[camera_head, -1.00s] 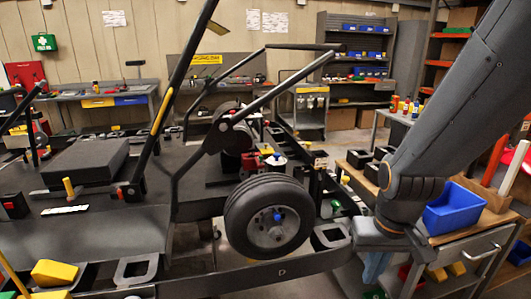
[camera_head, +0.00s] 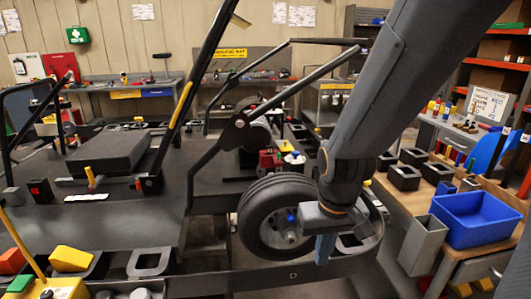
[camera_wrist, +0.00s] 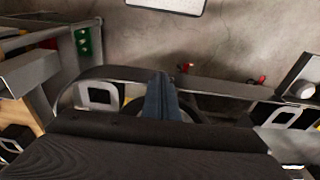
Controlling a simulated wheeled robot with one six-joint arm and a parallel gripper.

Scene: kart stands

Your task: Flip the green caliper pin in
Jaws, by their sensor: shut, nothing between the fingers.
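My gripper (camera_head: 325,248) hangs pointing down in front of the right side of the kart's black wheel (camera_head: 262,222), with its blue fingers together and nothing between them. The shut fingers also show in the wrist view (camera_wrist: 161,98). A blue hub nut (camera_head: 291,217) is at the wheel's centre, just left of my gripper. I cannot make out the green caliper pin for certain. Part of the wheel and the area behind it are hidden by my gripper and arm.
The dark kart frame (camera_head: 300,273) runs below the wheel. A blue bin (camera_head: 470,218) and a grey open box (camera_head: 422,243) are at the right. Black square holders (camera_head: 404,178) stand on the wooden bench. A yellow block (camera_head: 70,259) is at front left.

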